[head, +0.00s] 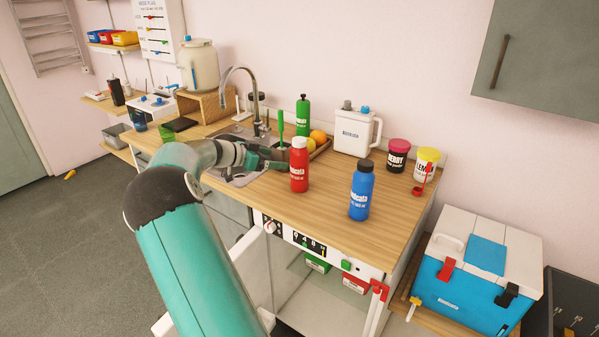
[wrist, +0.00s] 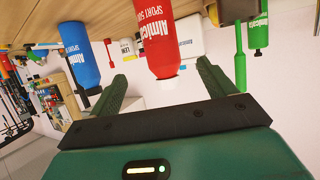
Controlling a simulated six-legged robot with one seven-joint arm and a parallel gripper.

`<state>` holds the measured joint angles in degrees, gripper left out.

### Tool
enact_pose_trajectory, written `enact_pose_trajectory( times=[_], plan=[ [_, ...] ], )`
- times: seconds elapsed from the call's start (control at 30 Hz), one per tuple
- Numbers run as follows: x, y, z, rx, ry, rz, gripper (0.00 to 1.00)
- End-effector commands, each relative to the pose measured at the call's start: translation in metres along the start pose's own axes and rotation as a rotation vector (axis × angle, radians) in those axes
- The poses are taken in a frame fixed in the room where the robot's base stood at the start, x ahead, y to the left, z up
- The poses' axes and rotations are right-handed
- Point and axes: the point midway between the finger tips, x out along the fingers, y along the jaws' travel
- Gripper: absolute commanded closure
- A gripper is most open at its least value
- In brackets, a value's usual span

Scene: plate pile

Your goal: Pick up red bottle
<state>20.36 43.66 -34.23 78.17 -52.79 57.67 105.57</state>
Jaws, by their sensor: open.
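The red bottle (head: 299,168) with a white cap stands upright on the wooden counter, left of the blue bottle (head: 361,190). My gripper (head: 277,156) is close to the red bottle's left side in the head view, partly hidden behind it. The wrist view is upside down. There my gripper (wrist: 162,72) is open, its two green fingers spread apart. The red bottle (wrist: 153,38) shows beyond and between the fingertips, its cap lying between them in the picture. The jaws hold nothing. Whether a finger touches the bottle cannot be told.
A green bottle (head: 303,115) and a fruit tray (head: 321,149) are behind the red bottle. The sink tap (head: 256,100) rises at the left. A white jug (head: 354,132) and two tubs stand at the back right. The counter front between the bottles is clear.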

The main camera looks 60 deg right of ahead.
Motion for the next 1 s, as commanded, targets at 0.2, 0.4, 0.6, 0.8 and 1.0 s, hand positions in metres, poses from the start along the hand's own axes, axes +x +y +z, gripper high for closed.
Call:
enact_pose_trajectory(
  times=[0.2, 0.4, 0.6, 0.8, 1.0],
  plan=[
    [0.045, 0.0, 0.0, -0.001, -0.002, 0.002, 0.18],
    [0.066, -0.001, 0.0, -0.001, -0.003, -0.001, 0.18],
    [0.088, -0.001, 0.0, -0.001, -0.002, 0.001, 0.18],
    [0.114, -0.002, 0.001, -0.001, -0.003, -0.001, 0.18],
    [0.118, -0.002, 0.001, -0.002, -0.003, -0.002, 0.18]
  ],
)
